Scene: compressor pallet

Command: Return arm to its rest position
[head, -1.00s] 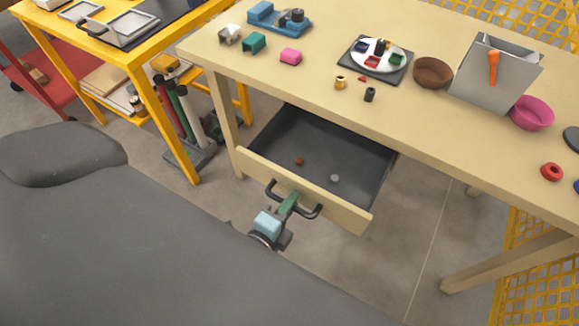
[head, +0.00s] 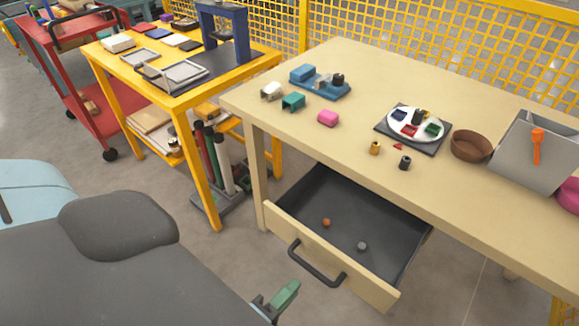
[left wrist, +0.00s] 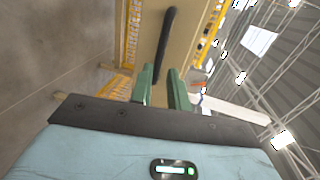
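My left gripper (head: 285,296) is near the bottom of the head view, in front of the drawer and apart from its handle. In the left wrist view its two green fingers (left wrist: 162,84) stand apart with nothing held between them. The dark drawer handle (head: 316,265) is beyond the fingertips in the wrist view (left wrist: 166,42). The drawer (head: 345,262) is pulled open under the table, with an orange-brown piece (head: 326,223) and a grey piece (head: 362,246) inside. My right gripper is not in view.
The beige table (head: 420,85) carries a plate of coloured parts (head: 416,124), a brown bowl (head: 471,145) and a grey bin (head: 535,150). A yellow workbench (head: 205,95) and a red cart (head: 75,60) stand at the left. Floor shows between drawer and bench.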

